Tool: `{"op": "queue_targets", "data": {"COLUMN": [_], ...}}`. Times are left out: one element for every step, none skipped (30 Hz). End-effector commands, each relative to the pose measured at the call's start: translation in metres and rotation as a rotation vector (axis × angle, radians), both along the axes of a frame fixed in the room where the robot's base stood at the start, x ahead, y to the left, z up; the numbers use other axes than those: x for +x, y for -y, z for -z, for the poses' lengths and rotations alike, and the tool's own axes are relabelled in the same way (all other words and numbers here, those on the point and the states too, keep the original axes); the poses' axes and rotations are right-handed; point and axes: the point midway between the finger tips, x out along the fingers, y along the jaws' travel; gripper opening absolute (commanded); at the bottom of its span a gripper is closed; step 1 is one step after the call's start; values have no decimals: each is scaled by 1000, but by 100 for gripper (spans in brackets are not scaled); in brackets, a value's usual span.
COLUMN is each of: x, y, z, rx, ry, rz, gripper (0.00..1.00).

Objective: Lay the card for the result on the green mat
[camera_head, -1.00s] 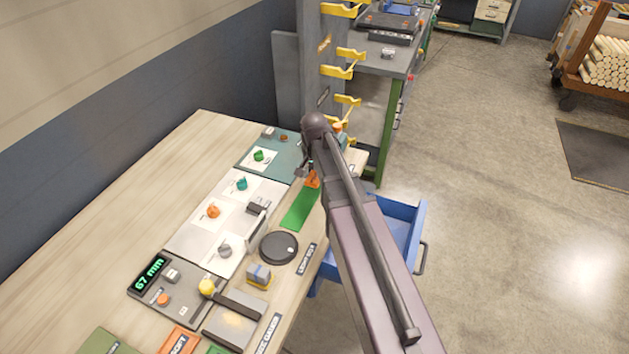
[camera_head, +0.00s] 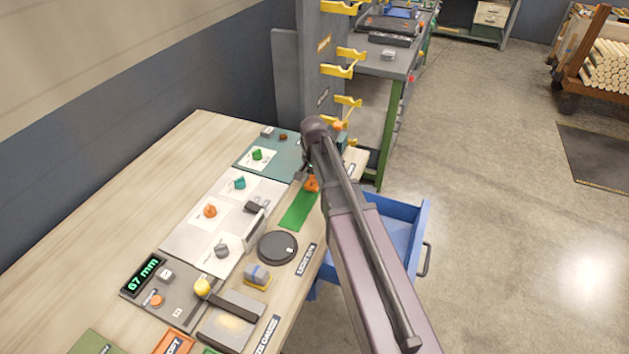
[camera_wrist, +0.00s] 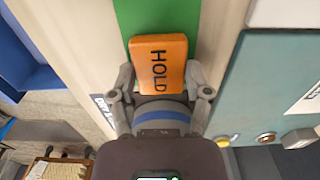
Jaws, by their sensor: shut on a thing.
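An orange card (camera_wrist: 158,62) printed HOLD is between the fingers of my gripper (camera_wrist: 160,76) in the wrist view. The gripper is shut on it. The green mat (camera_wrist: 150,14) shows beyond the card, whose far part overlaps it in the picture. In the head view the card (camera_head: 312,185) is a small orange patch at the far end of the green strip mat (camera_head: 298,212). My arm hides part of the gripper there. I cannot tell whether the card touches the mat.
A black round disc (camera_head: 278,247) lies just in front of the mat. White sheets with coloured knobs (camera_head: 210,211) lie to its left. A gauge display (camera_head: 144,275) reads 67 mm. A blue drawer (camera_head: 408,213) stands open at right. A rack with yellow hooks (camera_head: 338,71) rises behind.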

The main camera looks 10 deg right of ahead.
Motion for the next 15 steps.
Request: {"op": "queue_targets", "data": {"x": [0, 0, 0, 0, 0, 0, 0, 0, 0, 0, 0, 0, 0, 0, 0], "y": [0, 0, 0, 0, 0, 0, 0, 0, 0, 0, 0, 0, 0, 0, 0], "z": [0, 0, 1, 2, 3, 4, 4, 4, 3, 3, 3, 3, 3, 3, 3], "rx": [0, 0, 0, 0, 0, 0, 0, 0, 0, 0, 0, 0, 0, 0, 0], "ry": [0, 0, 0, 0, 0, 0, 0, 0, 0, 0, 0, 0, 0, 0, 0], "rz": [0, 0, 0, 0, 0, 0, 0, 0, 0, 0, 0, 0, 0, 0, 0], "gripper": [37, 37, 37, 37, 37, 37, 37, 69, 81, 90, 97, 97, 97, 97, 97]}}
